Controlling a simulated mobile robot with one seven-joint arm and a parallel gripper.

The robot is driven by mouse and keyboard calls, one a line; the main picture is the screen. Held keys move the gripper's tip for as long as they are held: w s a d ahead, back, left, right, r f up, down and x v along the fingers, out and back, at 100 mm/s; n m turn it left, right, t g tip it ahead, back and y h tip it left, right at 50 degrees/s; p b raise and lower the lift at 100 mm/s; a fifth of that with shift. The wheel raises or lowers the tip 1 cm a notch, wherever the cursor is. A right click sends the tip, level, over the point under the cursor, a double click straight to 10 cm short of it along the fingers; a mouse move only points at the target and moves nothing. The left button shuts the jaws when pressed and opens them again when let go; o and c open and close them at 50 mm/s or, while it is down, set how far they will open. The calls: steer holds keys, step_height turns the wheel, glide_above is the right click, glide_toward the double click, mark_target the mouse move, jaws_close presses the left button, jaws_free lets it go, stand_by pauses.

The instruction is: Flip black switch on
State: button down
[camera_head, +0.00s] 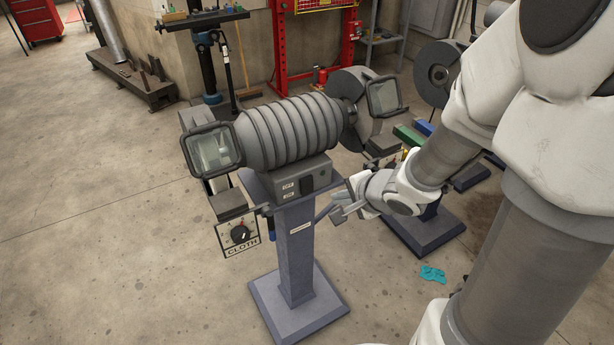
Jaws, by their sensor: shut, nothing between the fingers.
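A grey bench grinder (292,130) with a ribbed motor body stands on a blue-grey pedestal (297,250). The small black switch (307,185) is on the front of the grinder's base, to the right of two small pale labels. Its position is too small to tell. My gripper (338,213) is shut and empty. It is to the right of and slightly below the switch in the picture, beside the right end of the grinder's base. Whether it touches the grinder cannot be told.
Clear guards (213,149) stick out at both ends of the grinder. Another pedestal machine stands behind my arm at the right. A turquoise rag (432,273) lies on the floor. Floor is open at left.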

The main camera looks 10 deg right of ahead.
steer(key=shift+a, duration=0.1)
stand_by(0.4)
steer(key=b, duration=0.1)
glide_toward(308, 193)
step_height(308, 193, down, 4)
steer(key=shift+w+a+f+b, duration=0.1)
steer(key=shift+w+a, duration=0.1)
steer(key=shift+w, duration=0.45)
steer(key=shift+w+a+f+b, duration=0.1)
steer(key=shift+w+a+b, duration=0.1)
steer(key=shift+w, duration=0.45)
steer(key=shift+w+a+b, duration=0.1)
steer(key=shift+w+a, duration=0.15)
steer(key=shift+w, duration=0.4)
